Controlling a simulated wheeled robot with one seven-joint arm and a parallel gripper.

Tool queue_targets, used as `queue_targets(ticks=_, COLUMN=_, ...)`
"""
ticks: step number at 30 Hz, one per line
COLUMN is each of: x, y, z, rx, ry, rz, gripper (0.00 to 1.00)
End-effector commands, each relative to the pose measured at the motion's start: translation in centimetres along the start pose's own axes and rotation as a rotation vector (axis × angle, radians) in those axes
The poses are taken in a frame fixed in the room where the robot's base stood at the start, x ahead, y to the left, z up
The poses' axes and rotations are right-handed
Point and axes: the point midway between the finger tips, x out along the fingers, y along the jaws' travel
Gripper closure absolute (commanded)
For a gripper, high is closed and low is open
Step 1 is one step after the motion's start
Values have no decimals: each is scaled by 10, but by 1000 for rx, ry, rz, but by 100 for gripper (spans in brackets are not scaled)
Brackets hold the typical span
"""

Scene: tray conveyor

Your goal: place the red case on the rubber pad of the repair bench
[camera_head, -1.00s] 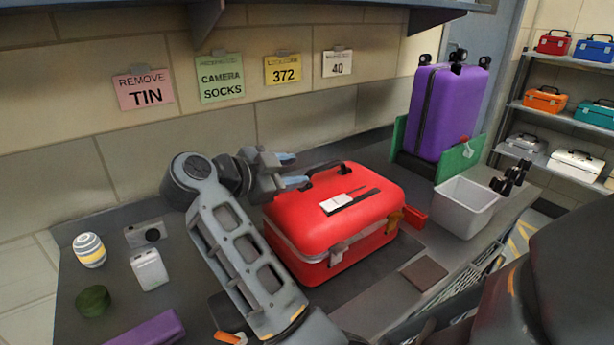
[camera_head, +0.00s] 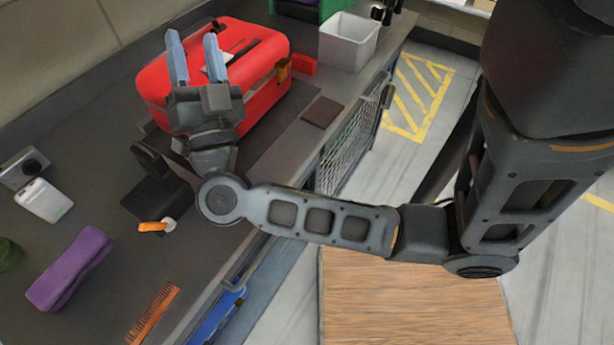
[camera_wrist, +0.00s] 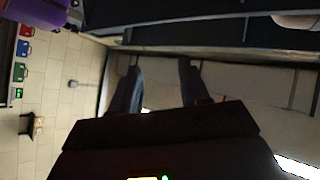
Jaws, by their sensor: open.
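The red case (camera_head: 262,83) lies flat on the bench, its dark handle on top. Beneath it is a dark flat mat (camera_head: 266,133) that looks like the rubber pad; part of the mat shows at the case's front side, and the rest is hidden. My gripper (camera_head: 192,40) is open and empty. In the head view its two fingers overlap the left part of the case; touch cannot be told there. In the wrist view the open fingers (camera_wrist: 161,66) have nothing between them, and the case is not seen.
A white bin (camera_head: 347,42) and a small brown square (camera_head: 322,112) are right of the case. A purple case (camera_head: 70,267), orange comb (camera_head: 153,312), white device (camera_head: 43,200) and camera (camera_head: 24,168) lie on the left. A hatched floor area (camera_head: 420,95) is clear.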

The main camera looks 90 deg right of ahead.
Motion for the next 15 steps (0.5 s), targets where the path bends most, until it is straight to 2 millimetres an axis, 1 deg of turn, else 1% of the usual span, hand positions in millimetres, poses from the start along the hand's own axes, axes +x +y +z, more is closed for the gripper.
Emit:
queue_targets(ticks=1, x=-14, y=-1, z=-8, rx=-1, ry=-26, rz=-93, gripper=55)
queue_targets(ticks=5, x=-50, y=-11, z=-24, rx=11, ry=-118, rz=-333, gripper=55)
queue_targets(ticks=8, x=-83, y=-16, z=-34, rx=12, ry=-225, rz=-507, gripper=55)
queue_targets(ticks=9, x=-97, y=-17, z=-38, rx=11, ry=-275, rz=-571, gripper=55)
queue_targets(ticks=11, x=-118, y=-16, z=-44, rx=4, ry=-357, rz=-662, gripper=55)
queue_targets(ticks=15, x=-170, y=-7, z=-57, rx=-28, ry=-578, rz=-841, gripper=55)
